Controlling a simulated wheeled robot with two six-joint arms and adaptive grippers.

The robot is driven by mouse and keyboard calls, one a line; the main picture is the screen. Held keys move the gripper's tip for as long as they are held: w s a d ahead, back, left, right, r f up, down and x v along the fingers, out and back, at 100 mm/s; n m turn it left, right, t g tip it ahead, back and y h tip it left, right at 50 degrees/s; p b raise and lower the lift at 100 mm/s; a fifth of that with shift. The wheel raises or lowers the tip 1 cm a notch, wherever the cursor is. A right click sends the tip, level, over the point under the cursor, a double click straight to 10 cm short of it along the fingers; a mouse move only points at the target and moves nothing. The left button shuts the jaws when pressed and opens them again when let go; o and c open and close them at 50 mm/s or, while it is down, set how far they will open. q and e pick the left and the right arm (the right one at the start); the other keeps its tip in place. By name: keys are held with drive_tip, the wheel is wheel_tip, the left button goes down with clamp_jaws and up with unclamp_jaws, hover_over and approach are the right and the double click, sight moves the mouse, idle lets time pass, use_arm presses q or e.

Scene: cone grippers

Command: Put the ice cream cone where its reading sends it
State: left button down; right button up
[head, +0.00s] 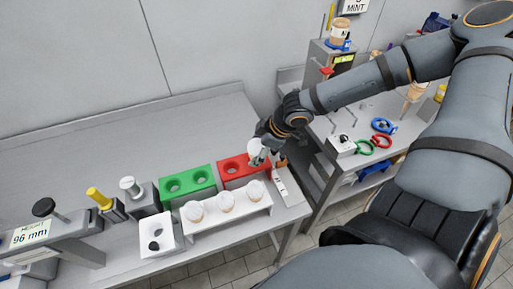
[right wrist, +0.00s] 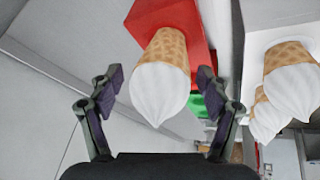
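A height gauge (head: 40,228) at the left shows "96 mm". The red holder (head: 230,168) and the green holder (head: 176,187) stand side by side on the table, each with two holes; the green one's holes look empty. A white-topped ice cream cone (head: 256,150) is at the red holder's right end; it also shows in the right wrist view (right wrist: 161,85). My right gripper (right wrist: 158,92) is open, one finger on each side of this cone, with small gaps visible. Whether the cone sits fully in the hole is hidden. My left gripper is not in view.
A white rack (head: 233,214) with three cones stands in front of the holders. A white block (head: 160,236) with holes and two posts stand left of it. A second table (head: 345,112) at the right bears coloured rings (head: 382,126). The table behind the holders is clear.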

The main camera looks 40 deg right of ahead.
drive_tip(key=shift+r, duration=0.1)
drive_tip(key=shift+w+r, duration=0.1)
drive_tip(key=shift+r, duration=0.25)
wheel_tip(320, 180, up, 9)
drive_tip(key=shift+r, duration=0.1)
idle(1.0)
